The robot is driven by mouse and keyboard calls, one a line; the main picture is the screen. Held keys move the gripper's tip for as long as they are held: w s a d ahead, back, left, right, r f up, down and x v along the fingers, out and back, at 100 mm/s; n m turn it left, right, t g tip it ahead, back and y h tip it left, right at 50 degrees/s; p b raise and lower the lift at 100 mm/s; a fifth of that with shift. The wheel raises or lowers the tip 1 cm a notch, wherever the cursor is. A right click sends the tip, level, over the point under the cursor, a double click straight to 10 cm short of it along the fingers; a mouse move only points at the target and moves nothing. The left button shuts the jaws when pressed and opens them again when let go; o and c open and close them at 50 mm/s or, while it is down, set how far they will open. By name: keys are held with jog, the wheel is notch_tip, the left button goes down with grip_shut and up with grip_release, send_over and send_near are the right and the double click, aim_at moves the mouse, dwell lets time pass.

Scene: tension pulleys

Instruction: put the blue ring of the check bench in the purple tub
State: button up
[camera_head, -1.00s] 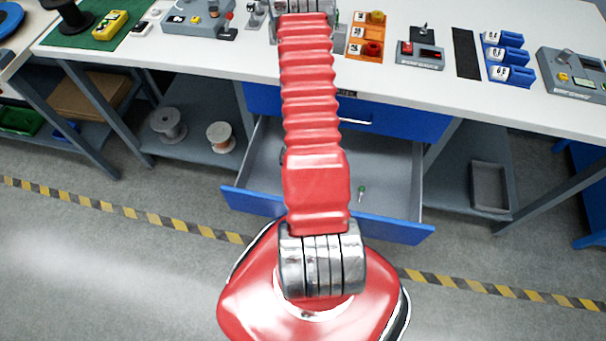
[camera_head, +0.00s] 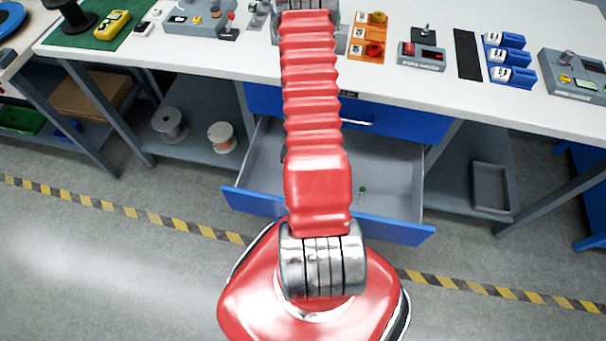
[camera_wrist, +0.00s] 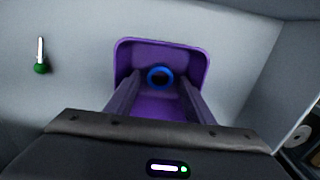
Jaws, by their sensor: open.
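The purple tub (camera_wrist: 205,65) stands in the open grey drawer and shows in the wrist view. The blue ring (camera_wrist: 159,83) is inside the tub, near its far wall, and appears to lie on the tub's floor. My gripper (camera_wrist: 158,90) is open, its two dark fingers reaching over the tub's near part. The ring shows between and just beyond the fingertips, not held. In the head view my red arm hides the gripper, tub and ring.
The open drawer (camera_head: 390,180) is under the white bench (camera_head: 230,62). A small green-ended item (camera_head: 362,190) lies in it, also left of the tub in the wrist view (camera_wrist: 40,67). Orange and blue holders stand on the bench. A grey bin (camera_head: 490,186) sits on the shelf at right.

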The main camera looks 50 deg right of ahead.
notch_tip(320, 180, up, 11)
jog(key=shift+f, duration=0.2)
dwell(0.5)
dwell(0.6)
jog(key=w+a+r+n+t, duration=0.1)
jog(key=w+a+r+n, duration=0.2)
jog(key=r, duration=0.5)
jog(key=w+a+r+n+t+h, duration=0.1)
jog(key=w+a+r, duration=0.35)
jog(key=r, duration=0.35)
jog(key=w+a+r+n+t, duration=0.1)
jog(key=w+a+r+n, duration=0.15)
jog(key=a+r, duration=0.4)
jog(key=s+a+r+n+t, duration=0.1)
jog(key=s+a+r+n, duration=0.1)
jog(key=a+r, duration=0.3)
jog(key=s+a+r+n, duration=0.2)
jog(key=s+a+r, duration=0.1)
jog(key=a+r, duration=0.2)
jog(key=s+a+r+n+t+y, duration=0.1)
jog(key=s+a+r+n, duration=0.1)
jog(key=a+r, duration=0.3)
notch_tip(320, 180, up, 3)
jog(key=shift+s+a+n+t, duration=0.25)
jog(key=shift+a+n+t, duration=0.1)
jog(key=shift+n, duration=0.1)
